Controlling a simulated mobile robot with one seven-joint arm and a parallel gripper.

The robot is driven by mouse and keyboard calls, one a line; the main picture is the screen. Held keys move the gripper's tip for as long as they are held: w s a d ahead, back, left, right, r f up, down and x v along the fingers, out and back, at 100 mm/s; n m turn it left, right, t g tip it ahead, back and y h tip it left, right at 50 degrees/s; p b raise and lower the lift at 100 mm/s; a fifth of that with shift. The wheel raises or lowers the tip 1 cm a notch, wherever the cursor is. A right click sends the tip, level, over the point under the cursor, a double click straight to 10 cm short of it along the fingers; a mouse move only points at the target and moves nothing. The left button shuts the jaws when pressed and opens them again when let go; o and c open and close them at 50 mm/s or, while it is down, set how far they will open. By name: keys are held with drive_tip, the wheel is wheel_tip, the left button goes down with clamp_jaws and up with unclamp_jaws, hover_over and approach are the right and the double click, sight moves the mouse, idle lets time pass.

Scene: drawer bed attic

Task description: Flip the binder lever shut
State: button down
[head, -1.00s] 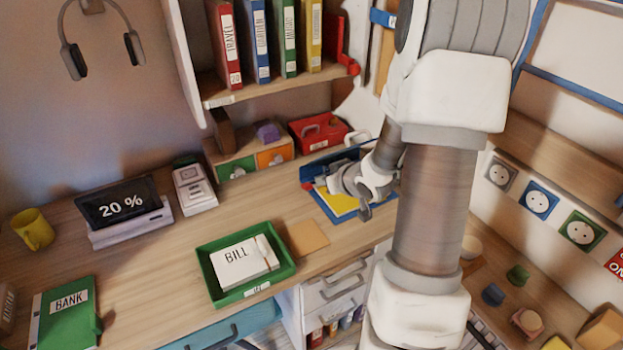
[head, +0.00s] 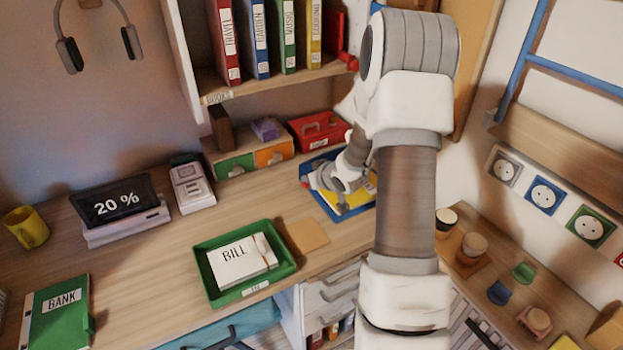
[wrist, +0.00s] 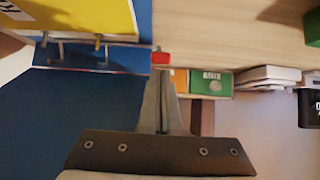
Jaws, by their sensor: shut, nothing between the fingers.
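The open blue binder (head: 331,211) lies on the desk, partly hidden by my arm in the head view. In the wrist view its blue cover (wrist: 60,115), yellow sheet (wrist: 75,20) and metal ring mechanism (wrist: 85,67) show at the left. The red-tipped lever (wrist: 160,58) is at the right end of that mechanism. My gripper (wrist: 162,85) is shut and empty, its fingertips just by the red tip in the wrist view. I cannot tell whether they touch it. In the head view my gripper is over the binder, and the lever is hidden.
A box with green and orange drawers (head: 235,166) and a red case (head: 318,129) stand behind the binder. A green tray (head: 207,279) with a bill is to the left. A shelf (head: 270,83) with upright binders hangs above. Desk between tray and drawers is mostly clear.

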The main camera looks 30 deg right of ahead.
drive_tip(key=b, duration=0.1)
drive_tip(key=f+b, duration=0.1)
drive_tip(key=b, duration=0.1)
drive_tip(key=shift+s+f+t, duration=0.15)
drive_tip(key=shift+s+t, duration=0.15)
drive_tip(key=shift+t, duration=0.1)
drive_tip(key=s+f+t+b, duration=0.1)
drive_tip(key=b, duration=0.4)
drive_tip(key=shift+f+t, duration=0.1)
drive_tip(key=shift+t, duration=0.3)
drive_tip(key=shift+r+p, duration=0.3)
drive_tip(key=shift+r, duration=0.2)
drive_tip(key=shift+r+p, duration=0.65)
drive_tip(key=shift+r, duration=0.05)
